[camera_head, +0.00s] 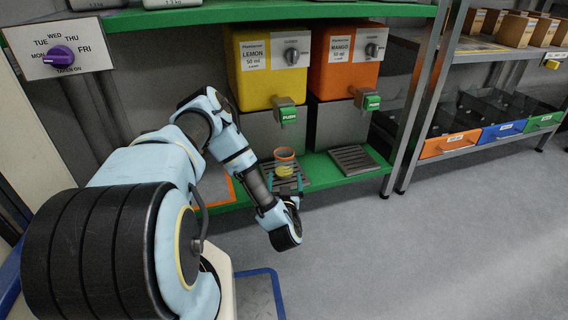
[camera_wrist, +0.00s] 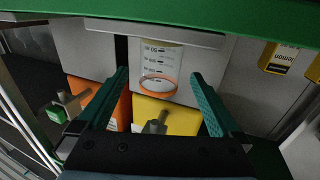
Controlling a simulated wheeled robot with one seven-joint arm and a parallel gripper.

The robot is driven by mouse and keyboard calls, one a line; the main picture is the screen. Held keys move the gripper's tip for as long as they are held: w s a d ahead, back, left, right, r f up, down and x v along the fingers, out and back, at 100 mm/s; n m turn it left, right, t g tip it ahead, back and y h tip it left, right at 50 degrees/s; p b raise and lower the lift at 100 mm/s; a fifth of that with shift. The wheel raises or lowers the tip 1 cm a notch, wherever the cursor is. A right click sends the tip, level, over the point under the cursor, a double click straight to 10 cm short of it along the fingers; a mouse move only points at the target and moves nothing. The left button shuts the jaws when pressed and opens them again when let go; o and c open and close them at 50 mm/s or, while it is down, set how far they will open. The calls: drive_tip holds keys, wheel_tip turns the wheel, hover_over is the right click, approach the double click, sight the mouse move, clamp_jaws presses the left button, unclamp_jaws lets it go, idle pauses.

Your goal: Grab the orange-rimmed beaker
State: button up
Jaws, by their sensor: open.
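My gripper (camera_head: 284,183) is at the front of the beaker. Its two teal fingers are apart in the wrist view (camera_wrist: 160,73), one to each side of the beaker, with a visible gap on both sides. I cannot tell exactly how deep the beaker sits between them.
An orange mango dispenser (camera_head: 344,72) stands right of the lemon one, with an empty drip tray (camera_head: 353,160) below it. Both have green push levers above the trays. A green shelf (camera_head: 250,13) runs overhead, and a metal rack post (camera_head: 424,80) stands to the right.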

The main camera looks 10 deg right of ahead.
sight(284, 170)
drive_tip(key=w, duration=0.1)
drive_tip(key=w+b, duration=0.1)
drive_tip(key=w, duration=0.1)
drive_tip(key=w+d, duration=0.1)
drive_tip(key=shift+w+f+b, duration=0.1)
drive_tip(key=shift+w+b, duration=0.3)
drive_tip(key=w+b, duration=0.2)
drive_tip(key=w, duration=0.1)
drive_tip(key=w+b, duration=0.1)
drive_tip(key=w, duration=0.1)
drive_tip(key=shift+w+d, duration=0.1)
drive_tip(key=shift+d, duration=0.3)
drive_tip(key=shift+w+r, duration=0.25)
drive_tip(key=shift+w, duration=0.1)
drive_tip(key=c, duration=1.2)
